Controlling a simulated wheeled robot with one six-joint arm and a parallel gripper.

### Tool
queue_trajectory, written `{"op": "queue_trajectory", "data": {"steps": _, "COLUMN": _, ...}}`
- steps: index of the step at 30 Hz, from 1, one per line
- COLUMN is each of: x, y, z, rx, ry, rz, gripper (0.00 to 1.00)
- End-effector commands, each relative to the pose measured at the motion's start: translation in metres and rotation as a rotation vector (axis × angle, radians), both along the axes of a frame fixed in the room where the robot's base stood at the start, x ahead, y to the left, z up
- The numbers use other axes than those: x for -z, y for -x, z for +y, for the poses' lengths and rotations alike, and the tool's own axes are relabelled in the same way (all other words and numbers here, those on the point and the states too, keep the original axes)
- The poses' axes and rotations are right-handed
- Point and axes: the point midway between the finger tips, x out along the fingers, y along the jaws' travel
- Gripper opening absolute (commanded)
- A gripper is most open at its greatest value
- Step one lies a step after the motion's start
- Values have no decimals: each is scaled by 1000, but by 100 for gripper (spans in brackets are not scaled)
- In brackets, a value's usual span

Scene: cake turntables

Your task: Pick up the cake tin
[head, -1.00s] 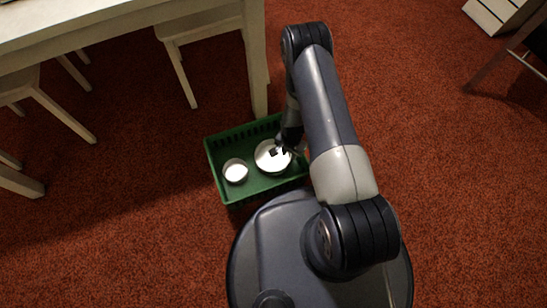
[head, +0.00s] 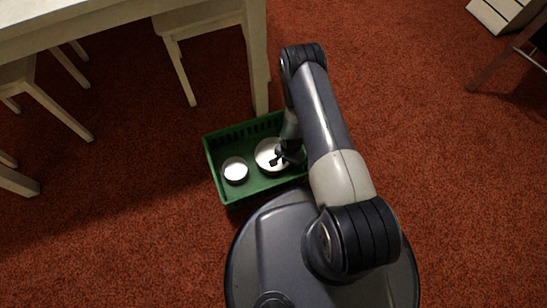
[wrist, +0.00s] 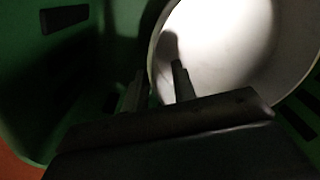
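Two round, pale, cake-tin-like things stand in a green crate (head: 211,170). The larger tin (head: 264,152) is on the right and the smaller one (head: 235,168) on the left. My gripper (head: 279,159) is at the right side of the larger tin and hides part of it. In the wrist view my gripper (wrist: 157,80) has its two fingers apart. A large pale tin (wrist: 225,45) fills the upper right there, its rim passing between the fingers, one outside and one over the inside. I cannot tell whether they touch it.
The crate's green wall (wrist: 30,100) is close to my gripper. A pale table (head: 257,60) has a leg just behind the crate. A chair (head: 185,65) stands at the upper left. The red carpet (head: 450,180) is clear on the right.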

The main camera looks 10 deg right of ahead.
Motion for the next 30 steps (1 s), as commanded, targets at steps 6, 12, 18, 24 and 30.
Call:
{"op": "queue_trajectory", "data": {"steps": 6, "x": 0, "y": 0, "z": 0, "rx": 0, "ry": 0, "rz": 0, "gripper": 8}}
{"op": "queue_trajectory", "data": {"steps": 12, "x": 0, "y": 0, "z": 0, "rx": 0, "ry": 0, "rz": 0, "gripper": 0}}
{"op": "queue_trajectory", "data": {"steps": 18, "x": -1, "y": 0, "z": 0, "rx": 0, "ry": 0, "rz": 0, "gripper": 0}}
{"op": "queue_trajectory", "data": {"steps": 24, "x": -2, "y": 0, "z": 0, "rx": 0, "ry": 0, "rz": 0, "gripper": 0}}
{"op": "queue_trajectory", "data": {"steps": 30, "x": -29, "y": -1, "z": 0, "rx": 0, "ry": 0, "rz": -1, "gripper": 0}}
